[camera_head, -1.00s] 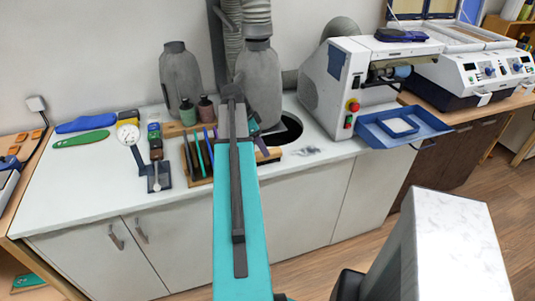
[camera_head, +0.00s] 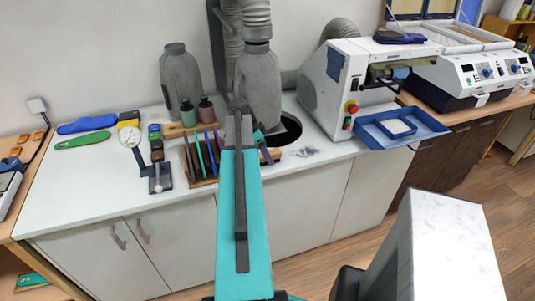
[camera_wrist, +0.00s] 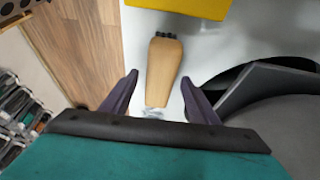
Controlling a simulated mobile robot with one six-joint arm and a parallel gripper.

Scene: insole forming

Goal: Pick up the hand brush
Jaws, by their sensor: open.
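In the wrist view, a tan wooden tapered piece, which looks like the hand brush (camera_wrist: 163,68), lies on a white surface. It has dark tips at its far end and a pale patch at its near end. My gripper (camera_wrist: 158,93) is open, with one dark purple finger on each side of the brush's near part. Gaps show between the fingers and the wood; I cannot tell the height between them.
A yellow block (camera_wrist: 180,7) sits just beyond the brush. A grey rounded thing (camera_wrist: 285,110) is close on the right. In the head view, a rack of slabs (camera_head: 203,182) stands left of my arm, and grey bottles (camera_head: 181,78) stand behind on the white counter (camera_head: 75,190).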

